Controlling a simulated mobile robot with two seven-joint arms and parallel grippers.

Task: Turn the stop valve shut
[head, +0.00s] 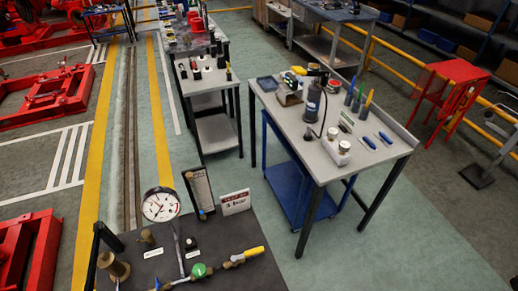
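A dark test bench (215,232) stands at the bottom of the head view. Brass pipework on it carries a green round knob or handwheel (198,270) and a valve with a yellow lever handle (248,254). Which of the two is the stop valve I cannot tell. The yellow lever lies roughly in line with the pipe. A white-faced pressure gauge (160,205) stands upright on a thin pipe behind the green knob. Its needle is too small to read surely. Neither of my grippers is in view.
A sign reading 3 bar (235,202) and a framed panel (199,190) stand at the bench's back. A black bar frame (105,237) and brass fittings (114,266) are at its left. A tool-covered grey table (335,175) stands beyond, right. Floor between is clear.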

